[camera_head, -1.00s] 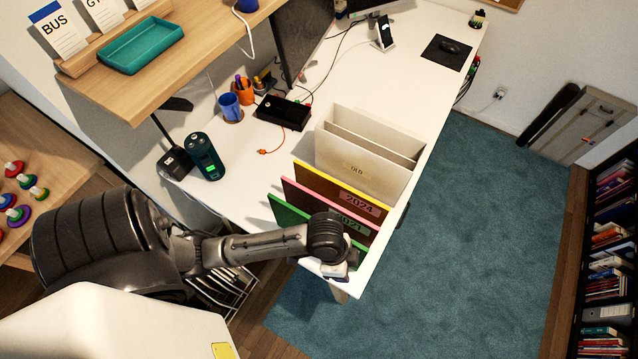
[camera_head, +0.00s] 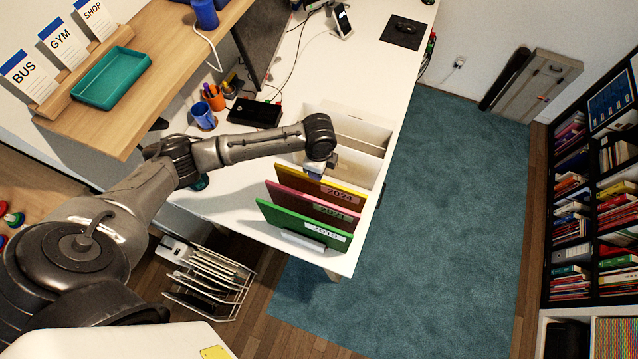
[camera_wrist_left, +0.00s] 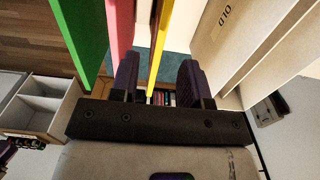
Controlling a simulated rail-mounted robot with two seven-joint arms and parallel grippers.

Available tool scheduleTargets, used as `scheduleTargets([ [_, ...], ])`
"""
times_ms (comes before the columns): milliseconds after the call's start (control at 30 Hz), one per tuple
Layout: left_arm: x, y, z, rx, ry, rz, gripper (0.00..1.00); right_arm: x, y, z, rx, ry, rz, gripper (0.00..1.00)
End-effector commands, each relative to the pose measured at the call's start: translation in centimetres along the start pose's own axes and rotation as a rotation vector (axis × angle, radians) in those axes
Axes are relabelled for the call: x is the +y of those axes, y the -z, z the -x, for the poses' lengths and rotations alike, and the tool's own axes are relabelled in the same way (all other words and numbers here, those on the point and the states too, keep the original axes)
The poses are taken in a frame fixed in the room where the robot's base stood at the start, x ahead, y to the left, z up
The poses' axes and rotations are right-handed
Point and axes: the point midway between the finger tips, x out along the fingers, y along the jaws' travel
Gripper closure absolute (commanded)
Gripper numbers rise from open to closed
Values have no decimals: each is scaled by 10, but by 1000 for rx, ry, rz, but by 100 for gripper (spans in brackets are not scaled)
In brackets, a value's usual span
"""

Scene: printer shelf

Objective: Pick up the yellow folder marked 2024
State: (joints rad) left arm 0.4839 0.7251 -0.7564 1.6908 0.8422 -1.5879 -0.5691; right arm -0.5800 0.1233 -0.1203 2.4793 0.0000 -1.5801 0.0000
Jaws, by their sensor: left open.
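The yellow folder (camera_head: 290,176) marked 2024 stands upright on the white desk, behind a pink folder (camera_head: 285,200) marked 2021 and a green folder (camera_head: 278,219) marked 2019. My left gripper (camera_head: 316,172) is over the yellow folder's top edge, partly hidden by my wrist. In the left wrist view, the open fingers (camera_wrist_left: 158,80) have the yellow folder (camera_wrist_left: 161,40) between them, with a gap visible on both sides. The pink folder (camera_wrist_left: 119,25) is beside the left finger. My right gripper is not in view.
A cream box (camera_head: 365,132), labelled OLD (camera_wrist_left: 224,22) in the wrist view, stands just behind the yellow folder. A black device (camera_head: 255,112) and a blue cup (camera_head: 203,115) are further left. The desk's right edge is close to the folders, with carpet (camera_head: 450,200) beyond.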

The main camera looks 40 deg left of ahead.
Motion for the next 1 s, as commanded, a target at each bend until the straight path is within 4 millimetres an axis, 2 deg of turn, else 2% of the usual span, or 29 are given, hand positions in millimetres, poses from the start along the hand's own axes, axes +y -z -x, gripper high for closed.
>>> scheduleTargets([
  [200,0,1,-35,1,-3,1,57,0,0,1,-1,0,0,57],
  [567,0,1,-57,1,0,2,57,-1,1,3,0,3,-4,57],
  [833,-3,1,-90,0,-1,1,57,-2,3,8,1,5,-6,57],
  [1000,-3,1,-102,1,0,1,57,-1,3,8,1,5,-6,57],
])
